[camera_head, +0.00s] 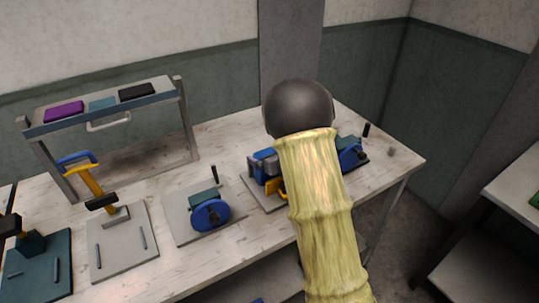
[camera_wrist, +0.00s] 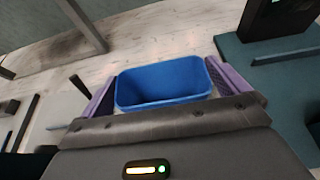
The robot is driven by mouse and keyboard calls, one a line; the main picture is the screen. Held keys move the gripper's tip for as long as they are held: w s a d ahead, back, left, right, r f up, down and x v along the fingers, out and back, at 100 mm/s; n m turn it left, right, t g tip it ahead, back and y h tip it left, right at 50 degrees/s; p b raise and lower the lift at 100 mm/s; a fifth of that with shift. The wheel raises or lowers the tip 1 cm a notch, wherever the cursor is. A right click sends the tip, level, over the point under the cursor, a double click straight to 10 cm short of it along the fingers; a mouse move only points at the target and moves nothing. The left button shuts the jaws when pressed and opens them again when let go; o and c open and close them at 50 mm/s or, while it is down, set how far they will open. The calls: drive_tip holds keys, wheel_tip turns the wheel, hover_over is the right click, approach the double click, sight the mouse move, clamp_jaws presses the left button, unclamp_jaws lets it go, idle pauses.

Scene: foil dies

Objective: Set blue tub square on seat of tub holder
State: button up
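The blue tub (camera_wrist: 163,84) is an open-topped rectangular box in the wrist view. My gripper (camera_wrist: 164,90) has its two purple-padded fingers at the tub's left and right sides, and they appear to press on it. The tub hides part of the pale worktop below. In the head view my arm hides the gripper, and I cannot make out the tub there. I cannot tell which fixture is the tub holder, and its seat is not identifiable.
The worktop (camera_head: 150,190) carries several fixtures: a blue-wheeled one (camera_head: 210,214), a yellow-handled clamp (camera_head: 92,186) and a teal plate (camera_head: 40,278). A raised rack (camera_head: 104,107) stands at the back left. In the wrist view, a teal base (camera_wrist: 268,58) with a dark block stands right of the tub.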

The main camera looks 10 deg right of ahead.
drive_tip(key=shift+r, duration=0.1)
drive_tip(key=b+v, duration=0.1)
drive_tip(key=v, duration=1.1)
drive_tip(key=shift+b, duration=0.4)
drive_tip(key=s+a+f+n+g+h, duration=0.1)
drive_tip(key=s+f+n+g+h, duration=0.1)
drive_tip(key=s+n+g, duration=0.3)
drive_tip(key=s+a+f+n+g+h, duration=0.2)
drive_tip(key=s+n+g, duration=0.3)
drive_tip(key=s+n, duration=0.9)
drive_tip(key=f+n, duration=0.1)
drive_tip(key=n, duration=1.2)
drive_tip(key=shift+a+f, duration=0.15)
drive_tip(key=shift+a, duration=0.1)
drive_tip(key=shift+s, duration=0.1)
